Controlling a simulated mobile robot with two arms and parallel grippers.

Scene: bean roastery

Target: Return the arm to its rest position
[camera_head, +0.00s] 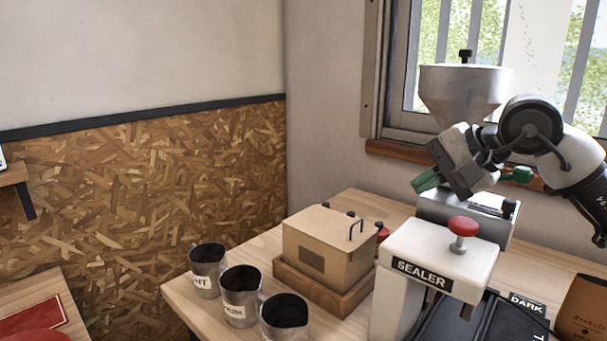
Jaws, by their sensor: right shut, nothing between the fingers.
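My right arm comes in from the right edge, raised over the back of the table. Its right gripper (426,182) has green-tipped fingers pointing down and to the left. It is shut and empty, in front of the metal hopper (463,90) in this view and above the white sealer (436,255) with the red knob. I cannot tell how far it is from the hopper. My left gripper is not in view.
On the wooden table (190,298) are a cardboard-coloured box (327,240) on a wooden base and three labelled metal cups (206,270) of dark contents. A window (440,40) is behind.

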